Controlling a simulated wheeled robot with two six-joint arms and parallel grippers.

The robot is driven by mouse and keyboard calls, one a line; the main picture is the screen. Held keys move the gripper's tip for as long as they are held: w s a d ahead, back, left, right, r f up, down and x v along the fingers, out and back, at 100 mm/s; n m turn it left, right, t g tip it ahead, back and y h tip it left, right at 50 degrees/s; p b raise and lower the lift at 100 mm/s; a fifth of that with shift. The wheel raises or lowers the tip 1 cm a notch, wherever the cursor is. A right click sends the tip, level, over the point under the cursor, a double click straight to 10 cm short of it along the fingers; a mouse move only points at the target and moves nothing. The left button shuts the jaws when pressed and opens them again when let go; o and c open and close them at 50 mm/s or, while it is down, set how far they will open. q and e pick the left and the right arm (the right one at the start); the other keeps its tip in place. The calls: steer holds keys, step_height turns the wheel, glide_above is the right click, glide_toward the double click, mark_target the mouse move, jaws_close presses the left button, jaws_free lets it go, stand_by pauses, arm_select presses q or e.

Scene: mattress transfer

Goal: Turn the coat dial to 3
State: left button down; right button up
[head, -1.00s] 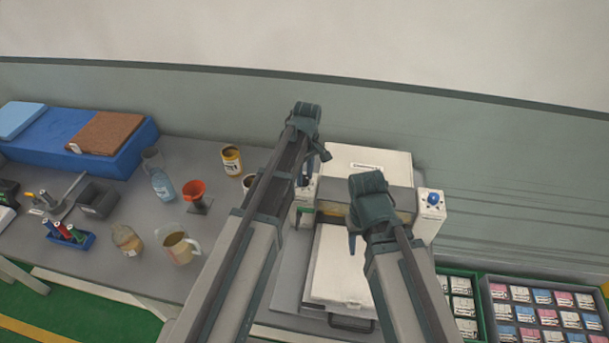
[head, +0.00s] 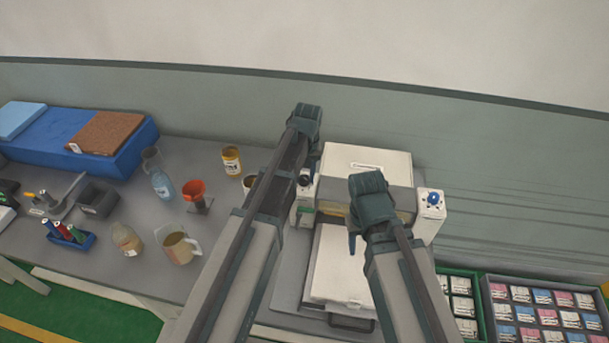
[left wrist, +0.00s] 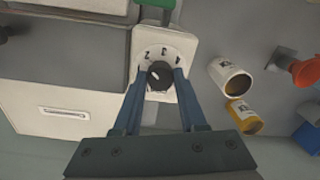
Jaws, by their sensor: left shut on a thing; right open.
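The coat dial (left wrist: 159,78) is a black round knob with a short white mark, on a white panel (left wrist: 181,43) printed with 2, 3 and 4. Its mark points up and left in the left wrist view, nearer the 2 than the 3. My left gripper (left wrist: 160,88) is shut on the knob, one blue finger on each side. In the head view my left gripper (head: 306,178) hangs over the machine's left post, and the arm mostly hides the dial. My right gripper (head: 353,240) is open and empty above the machine's front bed.
The white machine hood (head: 366,160) stands between the posts; the right post has a blue knob (head: 433,198). A white bed (head: 340,270) lies in front. A yellow-labelled jar (head: 231,160), a red funnel (head: 193,190) and a beaker (head: 180,246) stand left of my left arm.

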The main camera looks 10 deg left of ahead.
mark_target(305, 179)
arm_select(q)
steer(key=m, duration=0.4)
steer(key=shift+m, duration=2.8)
steer(key=shift+c, duration=2.3)
jaws_free()
step_height(305, 179, up, 14)
steer(key=p, duration=1.3)
steer(key=shift+s+d+p, duration=0.2)
steer(key=shift+p, duration=0.2)
